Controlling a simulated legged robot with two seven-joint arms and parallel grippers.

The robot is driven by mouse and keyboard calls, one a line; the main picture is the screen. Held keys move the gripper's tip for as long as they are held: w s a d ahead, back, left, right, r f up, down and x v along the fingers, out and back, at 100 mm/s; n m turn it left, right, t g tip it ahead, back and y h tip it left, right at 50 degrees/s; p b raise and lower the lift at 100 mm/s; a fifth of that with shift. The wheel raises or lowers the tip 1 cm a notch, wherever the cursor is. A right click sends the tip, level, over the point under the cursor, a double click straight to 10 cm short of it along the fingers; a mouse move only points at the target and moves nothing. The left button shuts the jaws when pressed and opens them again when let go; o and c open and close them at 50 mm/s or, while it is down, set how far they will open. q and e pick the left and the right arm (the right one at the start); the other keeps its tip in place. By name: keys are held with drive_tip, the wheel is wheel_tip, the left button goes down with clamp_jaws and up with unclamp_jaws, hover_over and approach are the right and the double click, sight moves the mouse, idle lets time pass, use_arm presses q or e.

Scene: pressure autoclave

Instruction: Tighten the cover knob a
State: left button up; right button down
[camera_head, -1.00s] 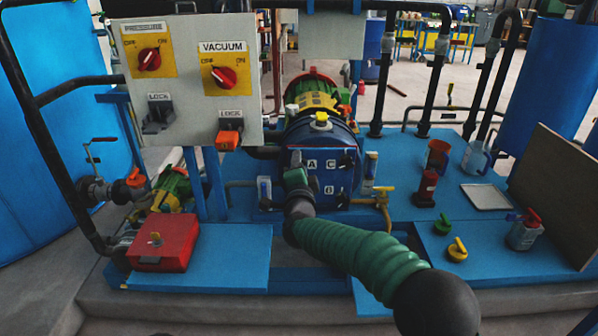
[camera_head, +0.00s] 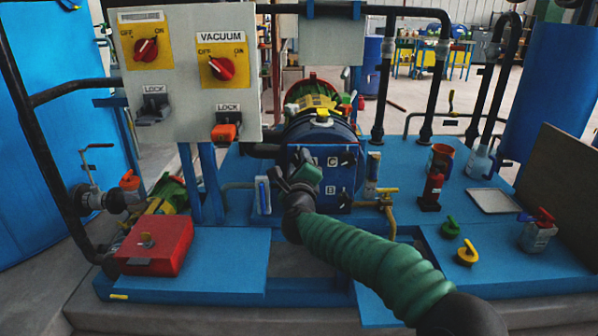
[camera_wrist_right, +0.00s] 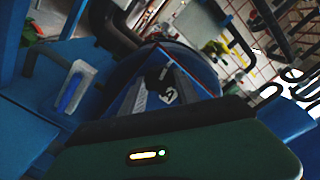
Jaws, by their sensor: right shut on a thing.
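The blue square cover (camera_head: 340,190) with white letters sits on the front of the blue autoclave vessel (camera_head: 330,138). My right gripper (camera_head: 297,172), on its green sleeved arm, reaches the cover's upper left side. In the right wrist view the dark cover knob a (camera_wrist_right: 156,76) sits beside the letter A, between the grey fingers of the right gripper (camera_wrist_right: 162,88). The gripper is shut on this knob; the exact contact is dark and partly hidden. In the head view the gripper covers the knob. My left gripper is not in view.
A control panel (camera_head: 188,108) with red switches stands left of the vessel. A red box (camera_head: 155,248) is at front left. A brass tap (camera_head: 384,200) is right of the cover. A red bottle (camera_head: 433,188), tray (camera_head: 493,201) and knobs (camera_head: 467,254) stand on the right platform.

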drive_tip(key=shift+f+m+b, duration=0.3)
drive_tip(key=shift+m+b, duration=0.3)
drive_tip(key=shift+m, duration=0.25)
drive_tip(key=shift+f+m+b, duration=0.25)
drive_tip(key=shift+m+b, duration=0.3)
drive_tip(key=shift+m, duration=0.3)
drive_tip(key=c, duration=0.9)
unclamp_jaws()
drive_tip(key=shift+r, duration=0.2)
drive_tip(key=shift+r, duration=0.1)
